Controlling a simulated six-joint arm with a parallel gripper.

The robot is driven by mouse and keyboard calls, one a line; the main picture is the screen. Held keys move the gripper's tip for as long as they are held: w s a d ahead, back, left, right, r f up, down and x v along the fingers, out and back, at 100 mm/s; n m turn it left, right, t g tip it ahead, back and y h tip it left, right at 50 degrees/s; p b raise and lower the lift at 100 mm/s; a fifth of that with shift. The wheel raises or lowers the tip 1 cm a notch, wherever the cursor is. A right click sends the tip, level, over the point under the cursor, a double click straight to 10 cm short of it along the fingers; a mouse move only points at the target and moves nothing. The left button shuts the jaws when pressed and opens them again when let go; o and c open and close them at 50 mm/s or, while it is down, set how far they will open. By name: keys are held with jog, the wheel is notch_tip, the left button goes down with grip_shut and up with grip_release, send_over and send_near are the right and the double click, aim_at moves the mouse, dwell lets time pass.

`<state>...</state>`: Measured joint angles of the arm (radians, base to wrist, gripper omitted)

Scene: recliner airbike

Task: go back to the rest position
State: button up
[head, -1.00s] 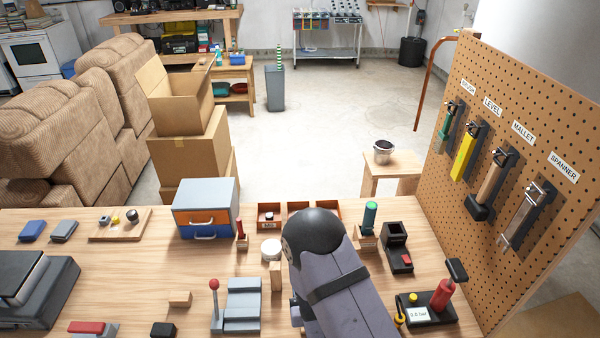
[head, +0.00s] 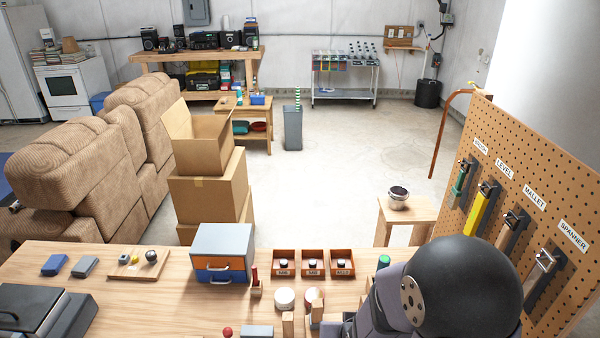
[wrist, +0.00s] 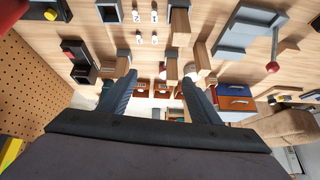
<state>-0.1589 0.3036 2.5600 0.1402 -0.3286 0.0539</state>
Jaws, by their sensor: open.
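My arm's dark rounded joint (head: 465,285) fills the lower right of the head view. My gripper is mostly hidden behind my arm there. In the wrist view my gripper (wrist: 158,78) is open, its two dark fingers apart with nothing seen between the tips. The wooden bench (head: 180,310) lies below, and several blocks and fixtures on it show past the fingers in the wrist view.
Three small labelled trays (head: 313,272) and a drawer box (head: 222,240) stand at the bench's back edge. A pegboard with hanging tools (head: 540,160) rises at the right, close to my arm. A stool (head: 400,215) stands behind.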

jog(key=s+d+r+g+p, duration=0.1)
jog(key=s+d+r+g, duration=0.1)
jog(key=s, duration=0.6)
jog(key=s+d+r+g+p, duration=0.2)
jog(key=s+d+r+g, duration=0.1)
jog(key=s+r+g, duration=0.2)
notch_tip(320, 180, up, 3)
jog(key=s, duration=0.3)
jog(key=shift+f+h, duration=0.2)
jog(key=shift+h, duration=0.1)
